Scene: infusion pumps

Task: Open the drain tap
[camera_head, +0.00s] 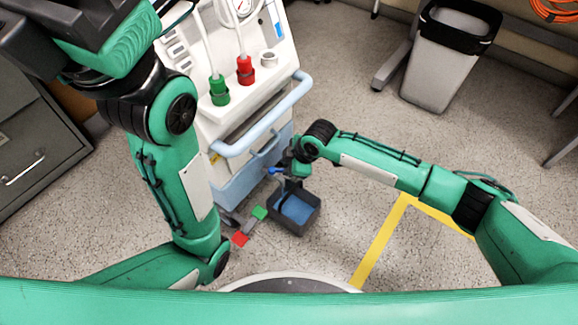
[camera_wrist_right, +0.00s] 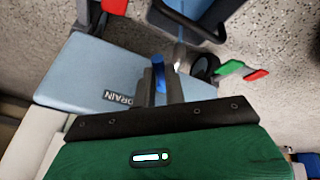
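The drain tap's blue lever (camera_head: 273,170) sits low on the front of the white and blue machine (camera_head: 225,190). In the right wrist view the lever (camera_wrist_right: 158,75) stands between the two dark fingers, beside a blue-grey panel (camera_wrist_right: 95,80) marked DRAIN. My right gripper (camera_head: 290,168) is at the tap, its fingers close together around the lever. A metal spout (camera_wrist_right: 178,60) shows just beyond the fingers. My left gripper (camera_head: 60,30) is raised at the top left, far from the tap; its fingertips cannot be made out.
A dark tray with a blue inside (camera_head: 295,208) is on the floor below the tap. Green (camera_head: 259,213) and red (camera_head: 240,238) pedals are left of it. A light blue handrail (camera_head: 265,120) juts out above.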

